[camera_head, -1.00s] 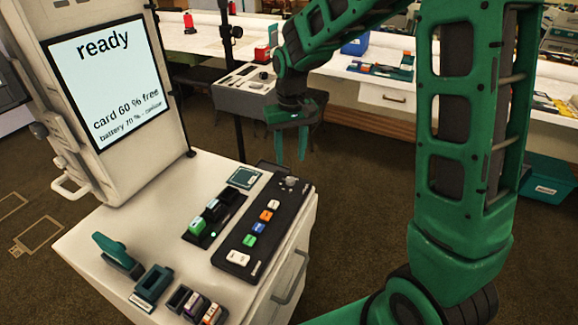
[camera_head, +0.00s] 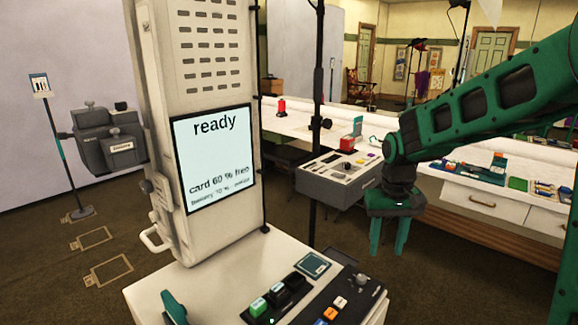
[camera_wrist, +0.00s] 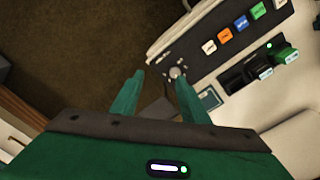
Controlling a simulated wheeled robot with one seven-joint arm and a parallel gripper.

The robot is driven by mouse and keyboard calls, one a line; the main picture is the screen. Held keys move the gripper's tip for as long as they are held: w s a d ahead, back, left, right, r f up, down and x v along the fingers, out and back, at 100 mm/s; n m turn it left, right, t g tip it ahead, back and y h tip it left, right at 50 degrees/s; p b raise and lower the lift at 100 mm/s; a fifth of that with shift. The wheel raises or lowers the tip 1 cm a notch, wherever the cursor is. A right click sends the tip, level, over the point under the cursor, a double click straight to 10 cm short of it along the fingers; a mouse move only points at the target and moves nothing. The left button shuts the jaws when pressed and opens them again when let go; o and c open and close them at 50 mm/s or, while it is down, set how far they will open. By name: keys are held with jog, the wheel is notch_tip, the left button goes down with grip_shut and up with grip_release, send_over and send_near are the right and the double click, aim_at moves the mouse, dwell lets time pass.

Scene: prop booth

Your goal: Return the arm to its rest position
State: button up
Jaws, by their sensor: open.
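My gripper (camera_head: 389,247) is green with two fingers pointing down. In the head view it hangs in the air beyond the right back corner of the white cabinet top (camera_head: 163,287). In the wrist view my gripper (camera_wrist: 160,85) shows its two fingers apart with nothing between them. Past the right finger, the wrist view shows the black button panel (camera_wrist: 196,60) with its knob and coloured buttons. My green arm reaches in from the right in the head view, bent at a joint above the gripper.
A screen (camera_head: 213,158) reading "ready" stands on the cabinet. Behind are a grey console (camera_head: 330,188) and a long white table (camera_head: 292,122). A green block (camera_head: 258,307) sits in a black holder on the cabinet. Brown floor (camera_wrist: 75,40) lies open beside the cabinet.

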jog(key=s+d+r+m, duration=0.3)
jog(key=s+d+r, duration=0.1)
jog(key=s+d, duration=0.75)
jog(key=s+d+f+m, duration=0.1)
jog(key=s+d+m, duration=0.1)
jog(key=s, duration=1.5)
jog(key=shift+f+m, duration=0.3)
jog(key=shift+f, duration=0.05)
jog(key=shift+w, duration=0.15)
jog(key=shift+w+f, duration=0.25)
jog(key=shift+w, duration=0.25)
